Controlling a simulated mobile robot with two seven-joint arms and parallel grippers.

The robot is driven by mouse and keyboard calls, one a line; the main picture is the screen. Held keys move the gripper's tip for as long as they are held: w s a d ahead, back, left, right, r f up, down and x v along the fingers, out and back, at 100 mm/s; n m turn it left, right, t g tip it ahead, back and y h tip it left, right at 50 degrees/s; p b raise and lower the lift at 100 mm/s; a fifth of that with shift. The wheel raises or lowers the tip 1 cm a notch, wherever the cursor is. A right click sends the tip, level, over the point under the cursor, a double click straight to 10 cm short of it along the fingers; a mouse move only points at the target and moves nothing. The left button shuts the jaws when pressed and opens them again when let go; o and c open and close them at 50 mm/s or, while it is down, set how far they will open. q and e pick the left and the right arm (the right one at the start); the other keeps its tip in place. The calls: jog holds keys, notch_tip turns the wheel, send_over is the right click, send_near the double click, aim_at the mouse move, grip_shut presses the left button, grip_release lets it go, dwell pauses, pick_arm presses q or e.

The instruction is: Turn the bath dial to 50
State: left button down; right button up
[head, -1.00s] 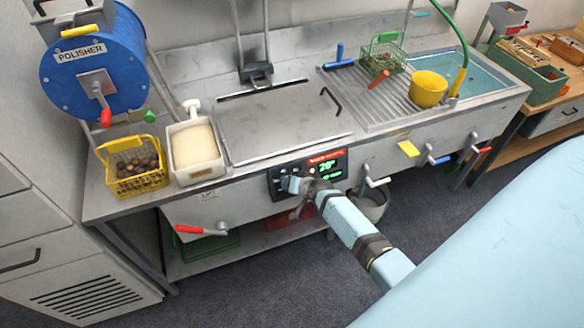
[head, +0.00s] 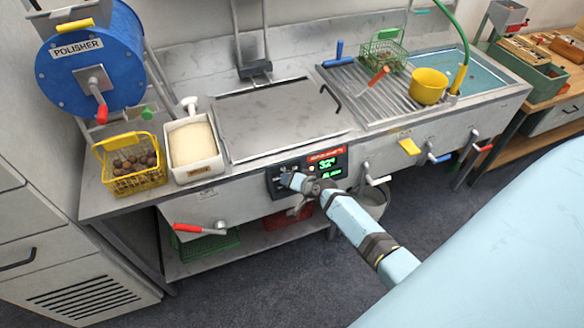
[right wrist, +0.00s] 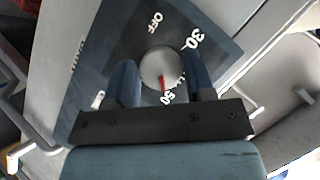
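The bath dial (right wrist: 158,66) is a round grey knob on a dark panel marked OFF, 30 and 50. Its red pointer points down at about the 50 label in the right wrist view. In the head view my right gripper (head: 290,181) is at the control panel (head: 276,182), covering the knob. The green display (head: 327,165) beside it seems to read 32°. My left gripper is not in view.
A lidded bath (head: 280,120) sits above the panel. A yellow basket of chestnuts (head: 133,184) and a white tub (head: 194,146) stand to its left. A lever with a red grip (head: 188,228) and other levers stick out from the front.

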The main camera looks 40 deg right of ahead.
jog(key=shift+o, duration=1.3)
jog(key=v, duration=1.3)
jog(key=shift+s+r, duration=0.25)
jog(key=shift+s, duration=0.1)
jog(key=s+a+r+n+y+p, duration=0.1)
jog(key=s+a+n+p, duration=0.1)
jog(key=s+a+n, duration=1)
jog(key=s+a, duration=0.3)
jog(key=a, duration=0.4)
jog(key=shift+s+r, duration=0.25)
